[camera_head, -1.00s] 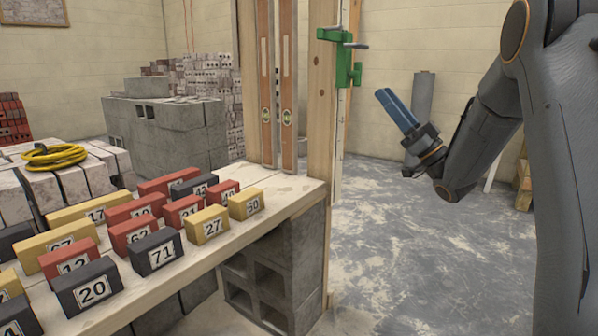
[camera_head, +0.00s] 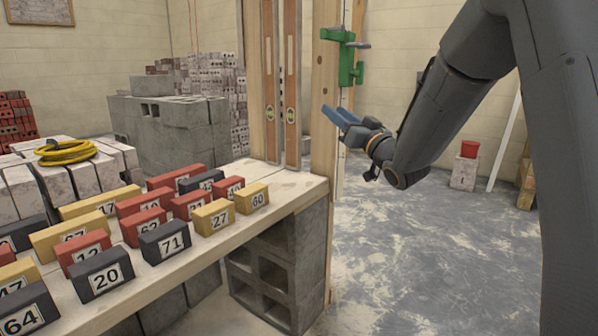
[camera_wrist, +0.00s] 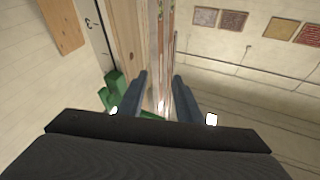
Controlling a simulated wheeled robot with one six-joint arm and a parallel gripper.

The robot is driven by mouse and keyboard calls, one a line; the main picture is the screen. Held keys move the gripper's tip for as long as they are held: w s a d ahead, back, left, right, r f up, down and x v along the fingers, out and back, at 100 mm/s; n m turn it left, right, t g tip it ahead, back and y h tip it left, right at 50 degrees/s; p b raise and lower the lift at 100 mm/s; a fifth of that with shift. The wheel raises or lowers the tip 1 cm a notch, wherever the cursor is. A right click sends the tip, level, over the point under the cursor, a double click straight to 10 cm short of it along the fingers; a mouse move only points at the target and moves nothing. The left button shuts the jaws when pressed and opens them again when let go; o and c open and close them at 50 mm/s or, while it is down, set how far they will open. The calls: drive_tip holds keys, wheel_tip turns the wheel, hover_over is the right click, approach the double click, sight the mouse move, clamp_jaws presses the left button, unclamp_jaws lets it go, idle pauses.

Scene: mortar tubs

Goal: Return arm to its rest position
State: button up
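My gripper (camera_head: 337,112) is at the end of my raised arm, in front of the wooden post at the right end of the plank shelf. Its blue-grey fingers point up and left in the head view. In the wrist view my gripper (camera_wrist: 160,82) shows two fingers apart with nothing held between them. The green clamp (camera_head: 347,58) on the post is just above the fingers in the head view. It also shows beside and behind the fingers in the wrist view (camera_wrist: 113,92).
Numbered red, yellow and black blocks (camera_head: 165,240) stand on the plank shelf (camera_head: 285,190), which rests on concrete blocks (camera_head: 285,265). Two spirit levels (camera_head: 290,90) lean by the post. The floor right of the shelf is clear.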

drive_tip(key=s+a+f+m+g+h, duration=0.1)
drive_tip(key=s+a+f+g+h, duration=0.25)
drive_tip(key=s+a+f, duration=0.4)
drive_tip(key=s+a+f+g+h, duration=0.3)
drive_tip(key=s+a+f+g, duration=0.2)
drive_tip(key=s+f, duration=0.4)
drive_tip(key=s+f+n+g+h, duration=0.1)
drive_tip(key=s+f+g, duration=0.25)
drive_tip(key=s, duration=0.75)
drive_tip(key=s+f+n+g+h, duration=0.1)
drive_tip(key=s+f+g, duration=0.25)
drive_tip(key=s, duration=0.75)
drive_tip(key=s+f+n+g+h, duration=0.1)
drive_tip(key=s+f+g+h, duration=0.2)
drive_tip(key=s, duration=0.9)
drive_tip(key=d+r+m+p, duration=0.6)
drive_tip(key=d+r+p, duration=1.5)
drive_tip(key=r+p, duration=0.5)
drive_tip(key=p, duration=0.5)
drive_tip(key=shift+w+d+m, duration=0.2)
drive_tip(key=shift+w+m, duration=0.1)
